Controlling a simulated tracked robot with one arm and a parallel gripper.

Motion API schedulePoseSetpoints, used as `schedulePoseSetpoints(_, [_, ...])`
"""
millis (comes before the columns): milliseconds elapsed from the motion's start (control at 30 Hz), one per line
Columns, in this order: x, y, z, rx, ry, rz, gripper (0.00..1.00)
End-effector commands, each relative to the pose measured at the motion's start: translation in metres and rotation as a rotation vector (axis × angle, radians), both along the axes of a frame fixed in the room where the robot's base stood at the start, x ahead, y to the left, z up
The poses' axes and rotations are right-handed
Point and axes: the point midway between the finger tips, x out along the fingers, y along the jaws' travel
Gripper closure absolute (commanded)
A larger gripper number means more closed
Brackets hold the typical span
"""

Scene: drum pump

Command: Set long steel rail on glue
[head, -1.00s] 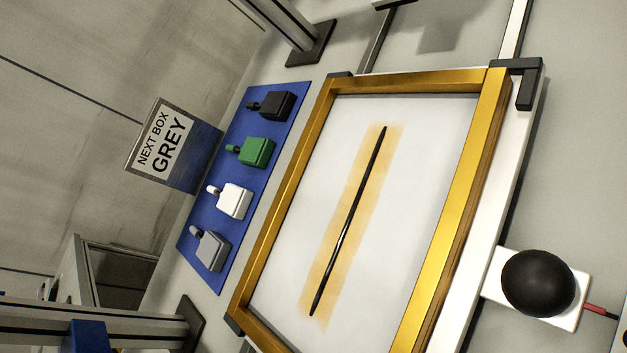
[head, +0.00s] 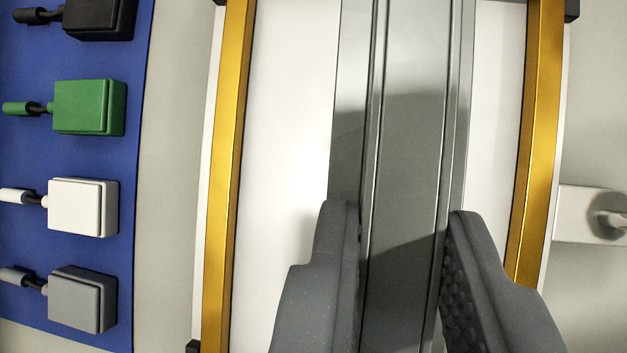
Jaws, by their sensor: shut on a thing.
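The long steel rail (head: 415,130) is a grey metal channel with raised edges. It runs from the top of the view down between my fingers, roughly parallel to the gold frame sides. My gripper (head: 400,212) is shut on the rail, one dark ribbed finger on each side. The rail lies over the white panel (head: 285,120) inside the gold frame (head: 228,150). I cannot tell whether it touches the panel or is held above it. The glue is not visible; the rail and my fingers cover the panel's middle.
A white block with a metal knob (head: 608,215) stands right of the frame. White panel shows on both sides of the rail.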

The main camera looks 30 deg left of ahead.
Motion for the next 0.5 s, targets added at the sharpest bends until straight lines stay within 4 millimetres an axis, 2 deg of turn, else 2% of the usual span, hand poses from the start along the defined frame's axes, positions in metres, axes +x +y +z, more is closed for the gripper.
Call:
schedulePoseSetpoints(167, [0.001, -0.009, -0.022, -0.002, 0.003, -0.019, 1.0])
schedulePoseSetpoints(333, [0.003, -0.013, -0.051, -0.002, 0.002, -0.028, 1.0])
schedulePoseSetpoints(500, [0.003, -0.015, -0.067, -0.001, 0.004, -0.033, 1.0])
